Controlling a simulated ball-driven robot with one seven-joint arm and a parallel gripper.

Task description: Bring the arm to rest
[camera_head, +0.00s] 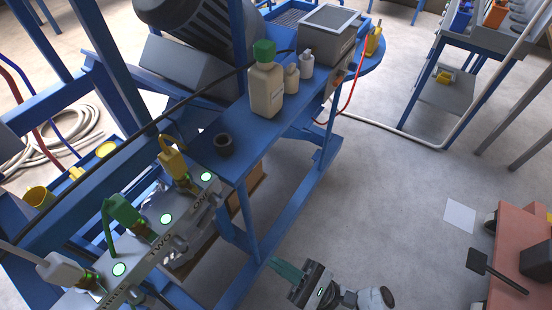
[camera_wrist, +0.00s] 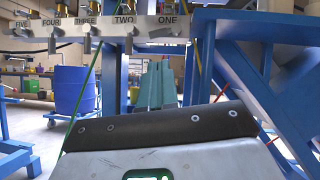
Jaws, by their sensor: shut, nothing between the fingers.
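My gripper (camera_head: 277,264) is low in the head view, over the grey floor and right of the blue machine frame (camera_head: 308,198). Its teal fingers are shut and hold nothing. In the wrist view the fingers of my gripper (camera_wrist: 160,64) stand close together and point toward the blue frame. The gripper looks apart from the frame and the valve panel, touching nothing that I can see.
A panel (camera_head: 145,250) with labelled stations and yellow, green and white handles is at the lower left. A blue barrel (camera_wrist: 76,90) stands beyond.

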